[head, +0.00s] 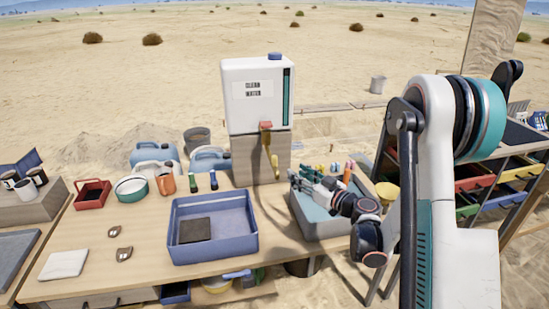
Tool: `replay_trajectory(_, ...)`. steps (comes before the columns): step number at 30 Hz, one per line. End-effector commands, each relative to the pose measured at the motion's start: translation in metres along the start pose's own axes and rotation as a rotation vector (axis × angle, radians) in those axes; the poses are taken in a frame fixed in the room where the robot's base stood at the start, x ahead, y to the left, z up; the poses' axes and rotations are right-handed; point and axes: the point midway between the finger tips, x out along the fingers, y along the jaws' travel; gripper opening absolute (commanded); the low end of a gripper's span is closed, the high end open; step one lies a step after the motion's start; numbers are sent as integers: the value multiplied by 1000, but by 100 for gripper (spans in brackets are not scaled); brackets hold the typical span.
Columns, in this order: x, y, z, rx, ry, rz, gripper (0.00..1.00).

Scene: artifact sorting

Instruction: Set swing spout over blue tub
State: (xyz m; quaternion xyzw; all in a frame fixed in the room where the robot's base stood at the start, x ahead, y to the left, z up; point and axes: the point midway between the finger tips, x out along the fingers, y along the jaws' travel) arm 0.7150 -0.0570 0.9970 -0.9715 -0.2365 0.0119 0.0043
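The white water tank (258,94) stands on a block at the back of the table. A yellow swing spout (268,150) with a red part at its top hangs from the tank's lower front. Its lower end is behind and right of the blue tub, not over it. The blue tub (239,245) sits in the middle of the table with a dark flat piece (195,230) inside. My gripper (297,180) is right of the spout, above the grey tub, apart from the spout. Its fingers are small and dark, so I cannot tell their opening.
The grey tub (318,228) stands right of the blue tub, with bottles and tools behind it. A drawer rack (480,183) stands right.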

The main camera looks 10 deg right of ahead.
Motion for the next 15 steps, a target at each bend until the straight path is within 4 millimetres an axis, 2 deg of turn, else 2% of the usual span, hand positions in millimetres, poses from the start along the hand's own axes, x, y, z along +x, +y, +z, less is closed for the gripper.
replay_trajectory(4,0,5,4,-9,21,9,37)
replay_trajectory(7,8,5,4,-9,22,8,37)
replay_trajectory(11,28,4,4,-9,22,7,37)
replay_trajectory(15,55,4,4,-9,21,6,37)
